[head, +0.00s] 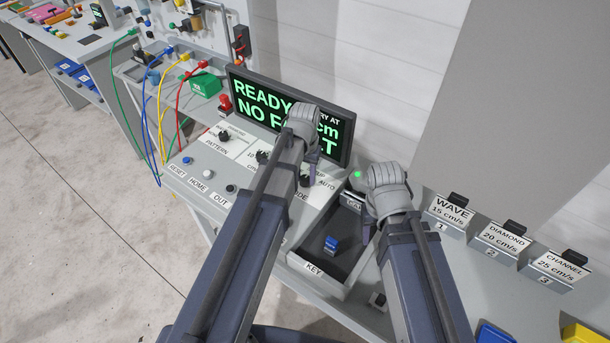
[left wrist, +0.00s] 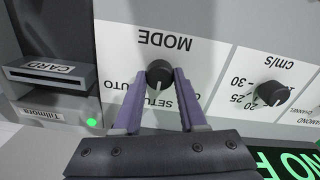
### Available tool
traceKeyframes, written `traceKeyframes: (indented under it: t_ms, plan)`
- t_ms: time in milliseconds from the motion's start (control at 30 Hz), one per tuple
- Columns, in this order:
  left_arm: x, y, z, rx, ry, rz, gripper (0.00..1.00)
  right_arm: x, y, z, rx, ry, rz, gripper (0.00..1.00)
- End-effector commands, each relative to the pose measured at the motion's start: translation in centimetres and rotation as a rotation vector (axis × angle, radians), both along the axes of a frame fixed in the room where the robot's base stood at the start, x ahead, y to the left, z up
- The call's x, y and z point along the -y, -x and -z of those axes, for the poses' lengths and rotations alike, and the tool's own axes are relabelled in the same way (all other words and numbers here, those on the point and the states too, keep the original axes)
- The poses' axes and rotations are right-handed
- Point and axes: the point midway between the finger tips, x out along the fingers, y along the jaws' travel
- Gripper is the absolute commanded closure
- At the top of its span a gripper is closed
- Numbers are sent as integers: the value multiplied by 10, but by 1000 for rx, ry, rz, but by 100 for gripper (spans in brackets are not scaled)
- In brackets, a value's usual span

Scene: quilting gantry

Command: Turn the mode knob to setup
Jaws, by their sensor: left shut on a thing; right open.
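The dark round mode knob (left wrist: 159,74) sits on the white panel strip by the upside-down word MODE in the left wrist view. Around it are AUTO, a partly covered SETUP, and another partly hidden label. A pale mark on the knob points down in that view, roughly toward SETUP. My left gripper (left wrist: 164,76) has its two purple fingers closed on the knob's sides. In the head view my left gripper (head: 310,178) is at the console, where the knob (head: 304,181) is partly covered. My right gripper (head: 369,228) is open and empty beside the key tray.
The console screen (head: 247,96) stands behind, partly covered by my left arm. Another knob (left wrist: 270,93) for cm/s is beside the mode knob. A card slot (left wrist: 48,76) is on its other side. The key tray (head: 314,270) holds a blue item. Labelled card holders (head: 502,240) stand at right.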

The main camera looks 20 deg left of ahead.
Motion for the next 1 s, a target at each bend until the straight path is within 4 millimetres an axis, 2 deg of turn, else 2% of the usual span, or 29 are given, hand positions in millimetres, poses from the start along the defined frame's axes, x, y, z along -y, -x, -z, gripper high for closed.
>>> traceKeyframes:
  t_ms: [100, 133, 367, 767, 1000]
  plan:
    - [0, 1, 0, -2, 0, 0, 100, 0, 0, 0, 0, 0, 0, 49]
    - [0, 1, 0, -2, 0, 0, 57, 0, 0, 0, 0, 0, 0, 49]
    - [0, 1, 0, -1, 0, -1, 31, 0, 0, 0, 0, 0, 0, 49]
    - [0, 0, -4, 0, 0, -1, 29, 0, 0, -4, 0, 0, 0, 49]
    - [0, 0, -25, 0, 0, -1, 29, 0, 0, -25, 0, 0, -1, 49]
